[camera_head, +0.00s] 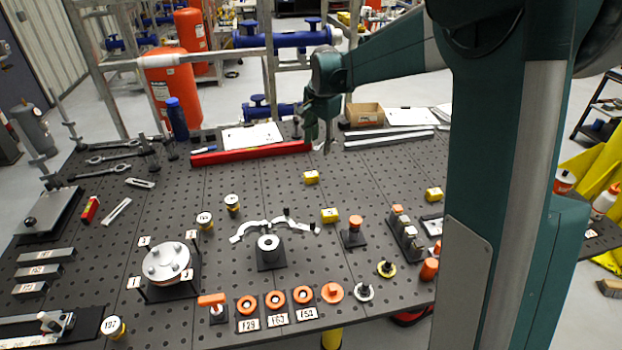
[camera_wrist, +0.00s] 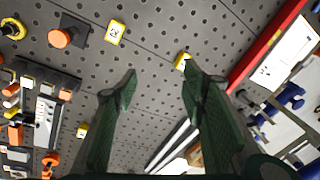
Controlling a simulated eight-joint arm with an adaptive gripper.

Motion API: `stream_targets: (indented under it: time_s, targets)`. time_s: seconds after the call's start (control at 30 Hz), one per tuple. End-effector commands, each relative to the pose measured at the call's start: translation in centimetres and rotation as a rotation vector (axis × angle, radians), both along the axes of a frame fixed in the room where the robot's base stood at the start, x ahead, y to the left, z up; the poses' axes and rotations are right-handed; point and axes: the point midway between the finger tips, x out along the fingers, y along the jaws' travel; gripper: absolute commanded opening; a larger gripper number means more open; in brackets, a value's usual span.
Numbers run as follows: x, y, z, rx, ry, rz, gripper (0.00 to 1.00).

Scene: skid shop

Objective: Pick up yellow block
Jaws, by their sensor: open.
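Three small yellow blocks lie apart on the dark perforated table. One is near the middle back (camera_head: 311,176), one a little nearer the front (camera_head: 329,215), and one to the right beside my arm (camera_head: 433,194). In the wrist view, the middle-back block (camera_wrist: 181,61) shows just beyond my right fingertip, partly hidden by it. The third block (camera_wrist: 82,130) is left of my left finger. My gripper (camera_wrist: 160,76) is open and empty, above the table; it hangs behind the blocks in the head view (camera_head: 320,146).
A long red bar (camera_head: 250,153) lies behind the middle-back block. Pale metal bars (camera_head: 390,137) and an open cardboard box (camera_head: 364,115) are at the back right.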

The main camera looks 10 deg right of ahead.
Motion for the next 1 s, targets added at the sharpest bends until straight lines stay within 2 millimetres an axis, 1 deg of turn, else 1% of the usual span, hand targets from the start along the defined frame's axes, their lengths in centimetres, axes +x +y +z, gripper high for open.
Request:
stream_targets:
  time_s: [0.03, 0.1, 0.37, 0.5, 0.8, 1.0]
  targets:
    - [1.0, 0.0, -0.7, 0.003, 0.008, -0.018, 0.41]
    - [2.1, 0.0, -1.7, 0.008, 0.019, -0.044, 0.41]
    - [6.0, -0.1, -5.5, 0.023, 0.061, -0.146, 0.41]
    - [7.9, -0.2, -7.8, 0.029, 0.083, -0.201, 0.41]
    - [11.7, -0.3, -13.1, 0.038, 0.131, -0.32, 0.41]
    - [13.7, -0.3, -16.5, 0.041, 0.16, -0.391, 0.41]
